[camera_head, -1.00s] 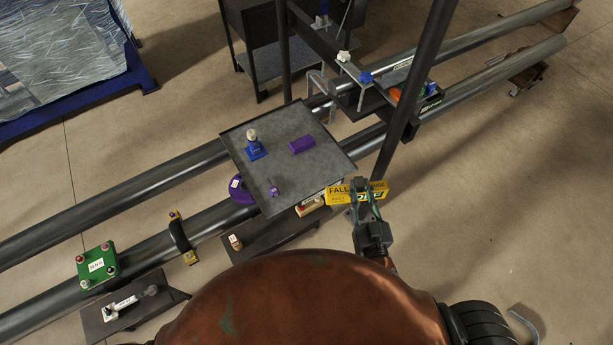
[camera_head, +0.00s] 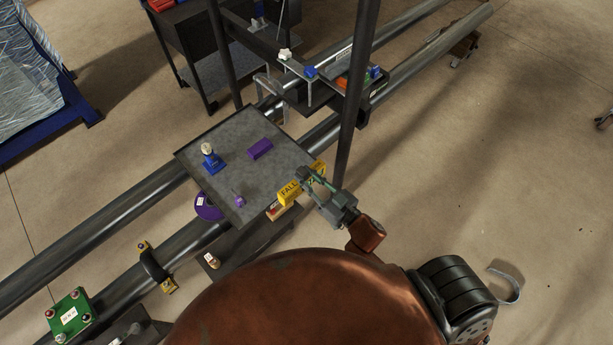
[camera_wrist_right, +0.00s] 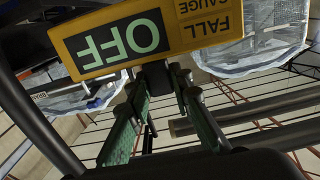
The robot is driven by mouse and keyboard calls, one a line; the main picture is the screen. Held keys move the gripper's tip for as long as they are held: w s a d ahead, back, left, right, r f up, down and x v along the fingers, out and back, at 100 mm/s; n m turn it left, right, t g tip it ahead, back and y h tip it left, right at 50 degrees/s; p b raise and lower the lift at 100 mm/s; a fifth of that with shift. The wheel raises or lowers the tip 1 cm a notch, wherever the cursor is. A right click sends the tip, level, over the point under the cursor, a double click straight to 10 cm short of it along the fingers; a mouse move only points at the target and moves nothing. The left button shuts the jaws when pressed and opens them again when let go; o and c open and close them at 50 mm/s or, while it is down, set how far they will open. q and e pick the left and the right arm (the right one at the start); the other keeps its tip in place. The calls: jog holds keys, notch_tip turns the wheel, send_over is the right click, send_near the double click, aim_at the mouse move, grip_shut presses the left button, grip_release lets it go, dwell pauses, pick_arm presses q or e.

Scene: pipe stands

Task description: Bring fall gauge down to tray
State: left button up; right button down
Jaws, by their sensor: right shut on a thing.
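The fall gauge (camera_head: 291,192) is a yellow block with black "FALL" lettering. It shows at the right front edge of the grey tray (camera_head: 222,135); whether it touches the tray is unclear. In the right wrist view the fall gauge (camera_wrist_right: 190,30) shows a green "OFF" panel, upside down lettering beside it. My right gripper (camera_head: 309,181) is shut on the gauge and partly covers it. The right gripper's green fingers also show in the wrist view (camera_wrist_right: 172,105). My left gripper is not in view.
On the tray stand a blue item with a pale knob (camera_head: 211,160), a purple block (camera_head: 260,149) and a small purple piece (camera_head: 239,200). A dark upright post (camera_head: 352,110) stands right of the tray. The tray's middle is bare. Long pipes (camera_head: 90,230) run below.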

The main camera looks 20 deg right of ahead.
jog(key=shift+r+p, duration=0.15)
jog(key=shift+p, duration=0.3)
jog(key=f+x, duration=0.1)
jog(key=x, duration=1.1)
jog(key=shift+f+b, duration=0.9)
jog(key=shift+f, duration=1.2)
dwell(1.2)
jog(key=c, duration=1.7)
grip_release()
jog(key=shift+o, duration=0.2)
jog(key=shift+s+f, duration=0.1)
jog(key=shift+p+v, duration=0.7)
jog(key=shift+v, duration=0.65)
jog(key=shift+p+v, duration=1.2)
jog(key=shift+v, duration=1.9)
